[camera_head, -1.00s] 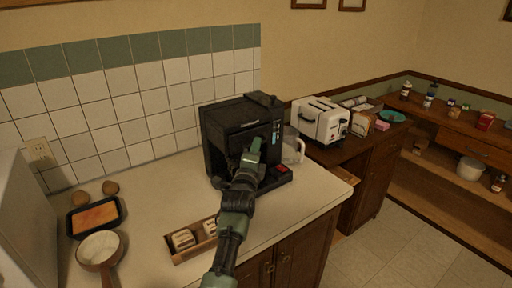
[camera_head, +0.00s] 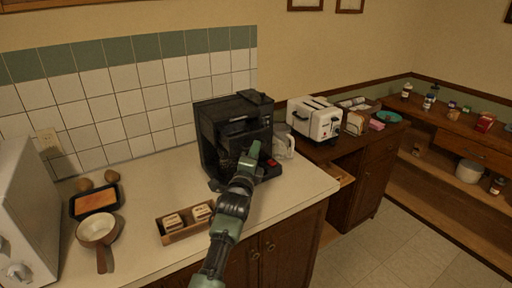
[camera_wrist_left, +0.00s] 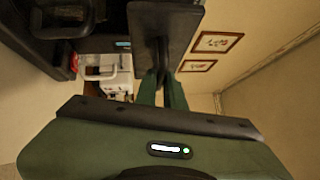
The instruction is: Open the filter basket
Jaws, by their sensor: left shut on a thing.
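The black coffee machine (camera_head: 222,150) stands on the counter against the tiled wall. My left gripper (camera_head: 248,156) is at its front, and its arm hides part of the lower front. In the left wrist view my gripper's green fingers (camera_wrist_left: 160,90) are shut on the edge of a dark flat panel (camera_wrist_left: 166,35), which appears to be the filter basket's front. The panel stands out from the machine body (camera_wrist_left: 55,45) at the left. A dark recess shows in the machine's upper front in the head view. My right gripper is not in view.
A glass carafe (camera_head: 283,145) stands right of the machine, near a white toaster (camera_head: 315,119). Open floor lies right of the counter.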

